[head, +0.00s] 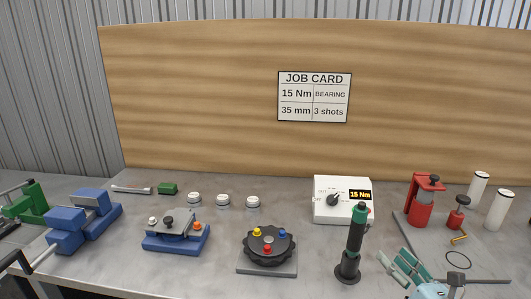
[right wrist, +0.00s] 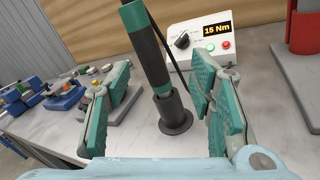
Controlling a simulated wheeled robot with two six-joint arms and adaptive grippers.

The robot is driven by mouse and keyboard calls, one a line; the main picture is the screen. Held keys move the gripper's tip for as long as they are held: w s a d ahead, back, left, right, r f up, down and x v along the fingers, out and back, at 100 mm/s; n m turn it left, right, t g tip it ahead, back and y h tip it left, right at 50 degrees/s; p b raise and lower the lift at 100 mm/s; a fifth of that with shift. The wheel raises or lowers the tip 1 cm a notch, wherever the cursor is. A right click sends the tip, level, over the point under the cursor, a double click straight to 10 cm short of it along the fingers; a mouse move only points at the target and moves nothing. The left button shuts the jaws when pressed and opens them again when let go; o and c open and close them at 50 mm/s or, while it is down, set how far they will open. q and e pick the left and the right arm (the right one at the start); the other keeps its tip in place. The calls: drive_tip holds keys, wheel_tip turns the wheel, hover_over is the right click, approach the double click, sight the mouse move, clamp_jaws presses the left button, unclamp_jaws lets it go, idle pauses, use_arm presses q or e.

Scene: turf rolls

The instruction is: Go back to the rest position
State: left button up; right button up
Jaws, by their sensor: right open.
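My right gripper (head: 402,263) is at the lower right of the head view, just right of an upright black and green driver (head: 354,245). Its teal-padded fingers are apart. In the right wrist view the right gripper (right wrist: 163,92) is open, with nothing held between its pads. The driver (right wrist: 148,50) stands beyond the fingers in that view, its base in a round black holder (right wrist: 174,113) on the bench. I cannot tell the exact gap between fingers and driver. My left gripper does not show in either view.
The grey bench (head: 205,275) holds a white box reading 15 Nm (head: 325,212), a black round knob fixture (head: 270,246), a blue fixture (head: 175,242), blue vise blocks (head: 75,236) and a red press (head: 421,210). White cylinders (head: 499,210) stand far right. A wooden board (head: 200,100) rises behind.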

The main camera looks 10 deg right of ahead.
drive_tip(key=s+f+m+g+h, duration=0.4)
drive_tip(key=s+f+m, duration=0.25)
drive_tip(key=m, duration=0.45)
drive_tip(key=s+f+m+g+h, duration=0.3)
drive_tip(key=s+f+m, duration=0.2)
drive_tip(key=f+m, duration=0.5)
drive_tip(key=s+a+f+m+g+y, duration=0.2)
drive_tip(key=s+a+m+g, duration=0.1)
drive_tip(key=s+a+m, duration=0.3)
drive_tip(key=s+a+f+m+g+y, duration=0.1)
drive_tip(key=s+a+f+m+g, duration=0.3)
drive_tip(key=s, duration=0.4)
wheel_tip(320, 180, down, 18)
drive_tip(key=s+m+g, duration=0.2)
drive_tip(key=s+d+f, duration=0.1)
drive_tip(key=s+f, duration=1.2)
drive_tip(key=s, duration=0.1)
drive_tip(key=shift+s+d+f+g, duration=0.25)
drive_tip(key=shift+s+d+g, duration=0.05)
drive_tip(key=shift+g, duration=0.1)
